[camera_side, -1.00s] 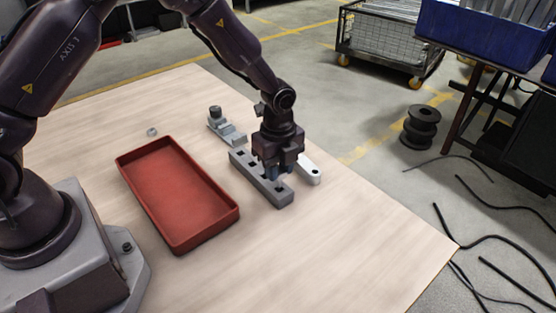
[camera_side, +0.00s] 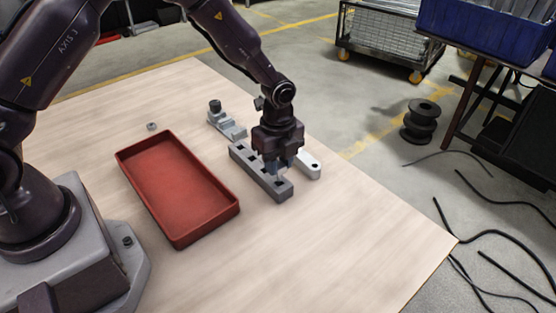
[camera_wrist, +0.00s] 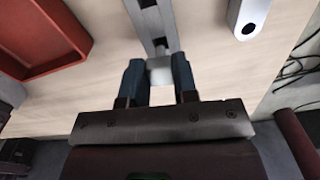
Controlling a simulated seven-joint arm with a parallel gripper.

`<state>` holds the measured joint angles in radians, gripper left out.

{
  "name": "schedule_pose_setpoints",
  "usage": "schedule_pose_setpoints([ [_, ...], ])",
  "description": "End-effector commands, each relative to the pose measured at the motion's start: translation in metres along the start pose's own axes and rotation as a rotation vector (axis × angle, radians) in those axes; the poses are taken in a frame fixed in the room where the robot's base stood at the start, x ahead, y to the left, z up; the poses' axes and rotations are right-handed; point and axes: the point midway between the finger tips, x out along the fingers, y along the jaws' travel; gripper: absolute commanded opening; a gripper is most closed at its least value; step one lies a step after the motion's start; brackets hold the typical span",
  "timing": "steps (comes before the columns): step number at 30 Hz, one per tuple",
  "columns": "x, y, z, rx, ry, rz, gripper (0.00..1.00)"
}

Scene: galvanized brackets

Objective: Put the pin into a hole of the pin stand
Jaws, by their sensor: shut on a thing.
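The pin stand (camera_side: 246,162) is a long grey bar with square holes along its top, lying on the table. It also shows at the top of the wrist view (camera_wrist: 150,20). My gripper (camera_side: 277,168) is over the stand's near half, pointing down. In the wrist view my gripper (camera_wrist: 159,75) has its blue fingers shut on the pin (camera_wrist: 160,70), a pale grey piece in line with the stand. The pin's lower end is hidden, so I cannot tell whether it is in a hole or above one.
A red tray (camera_side: 179,238) lies left of the stand. A pale bar with a hole (camera_side: 312,168) lies close on the right, also in the wrist view (camera_wrist: 250,14). A grey stepped bracket (camera_side: 228,128) and a small nut (camera_side: 151,126) lie farther back. The front table is clear.

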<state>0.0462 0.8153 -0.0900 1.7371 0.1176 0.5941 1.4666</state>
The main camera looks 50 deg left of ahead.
Motion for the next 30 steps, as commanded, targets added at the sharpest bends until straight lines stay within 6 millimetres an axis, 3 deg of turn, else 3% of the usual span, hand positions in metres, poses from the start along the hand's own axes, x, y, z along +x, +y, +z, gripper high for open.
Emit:
schedule_pose_setpoints([
  [30,0.011,0.000,0.000,0.001,0.000,-0.001,0.01],
])
